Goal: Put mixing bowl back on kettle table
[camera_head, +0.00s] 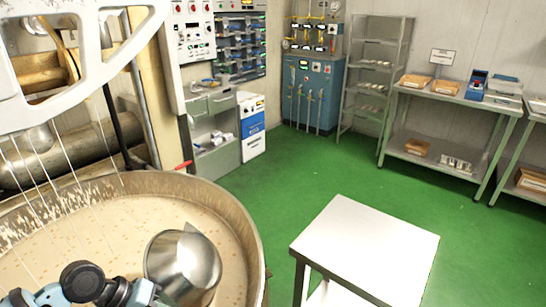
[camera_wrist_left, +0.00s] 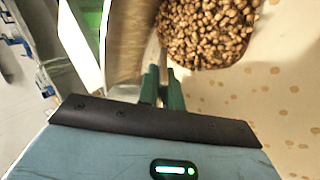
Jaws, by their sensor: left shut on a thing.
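The shiny metal mixing bowl (camera_head: 183,262) is tilted over the large kettle (camera_head: 232,212), above its beige, speckled mass. My left arm reaches in at the bottom left of the head view; its fingertips are not clear there. The kettle table is probably the white-topped table (camera_head: 368,245) right of the kettle. My right gripper is not in view.
The white tabletop is bare. A white mixer frame with thin wires (camera_head: 60,60) hangs over the kettle at left. Green floor (camera_head: 290,170) is open behind the table. Shelves (camera_head: 375,75) and a bench with boxes (camera_head: 450,97) stand along the back wall.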

